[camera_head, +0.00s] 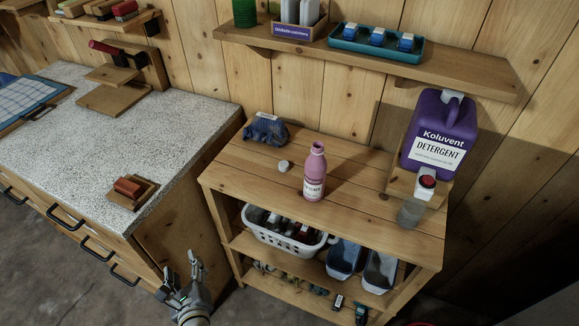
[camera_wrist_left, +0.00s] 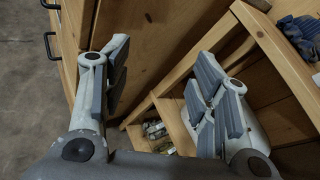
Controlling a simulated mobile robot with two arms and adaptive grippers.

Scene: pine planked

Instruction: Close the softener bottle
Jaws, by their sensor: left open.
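A pink softener bottle (camera_head: 314,172) with a white label stands upright on the wooden shelf table, its neck open with no cap on it. A small pale round cap (camera_head: 283,166) lies on the tabletop to the left of the bottle. My left gripper (camera_head: 183,270) is open and empty, low in front of the gap between the counter and the shelf table, below and left of the bottle. In the left wrist view its two fingers (camera_wrist_left: 160,90) are spread with nothing between them. The right gripper is not in view.
A large purple detergent jug (camera_head: 437,135) stands at the right, with a grey cup (camera_head: 411,212) below its spout. A blue cloth (camera_head: 265,131) lies behind the cap. A white basket (camera_head: 282,240) sits on the lower shelf. The speckled counter (camera_head: 165,110) is at left.

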